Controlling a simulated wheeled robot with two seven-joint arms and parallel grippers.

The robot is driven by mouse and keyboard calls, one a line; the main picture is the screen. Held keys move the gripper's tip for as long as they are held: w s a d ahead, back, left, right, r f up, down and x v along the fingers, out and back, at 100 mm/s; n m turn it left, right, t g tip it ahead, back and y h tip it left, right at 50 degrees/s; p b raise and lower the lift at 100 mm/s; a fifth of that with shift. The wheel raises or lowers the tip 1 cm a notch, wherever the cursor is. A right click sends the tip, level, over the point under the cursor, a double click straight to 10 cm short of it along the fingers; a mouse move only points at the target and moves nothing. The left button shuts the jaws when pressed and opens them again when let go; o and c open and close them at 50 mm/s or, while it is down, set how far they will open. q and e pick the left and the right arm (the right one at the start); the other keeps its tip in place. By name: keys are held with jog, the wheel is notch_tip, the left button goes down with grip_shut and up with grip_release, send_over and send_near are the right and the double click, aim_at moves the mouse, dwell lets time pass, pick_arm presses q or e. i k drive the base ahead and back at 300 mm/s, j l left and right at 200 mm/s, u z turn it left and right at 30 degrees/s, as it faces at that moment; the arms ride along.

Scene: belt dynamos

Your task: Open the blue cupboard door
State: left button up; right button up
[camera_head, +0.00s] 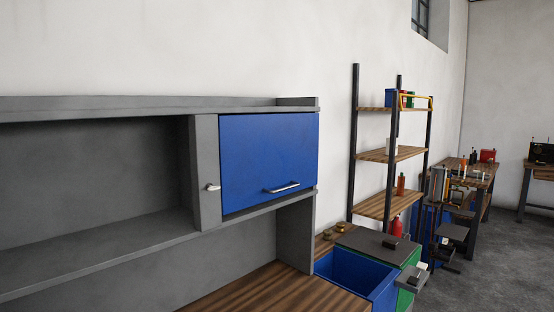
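The blue cupboard door (262,152) is on the right end of a grey wall unit, to the right of a grey upright panel. It looks shut, lying flat across its compartment, so the inside is hidden. A silver bar handle (282,188) runs sideways near its lower edge.
A small pale knob (212,187) sits on the grey panel. An open grey shelf (100,258) extends left. Below are a wooden worktop (275,290) and blue bin (350,275). A shelving rack (390,155) stands right; grey floor (500,270) is open beyond.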

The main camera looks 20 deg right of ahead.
aim_at(263, 158)
jog(key=i+l+z, duration=0.75)
jog(key=k+l, duration=0.05)
jog(key=l, duration=0.1)
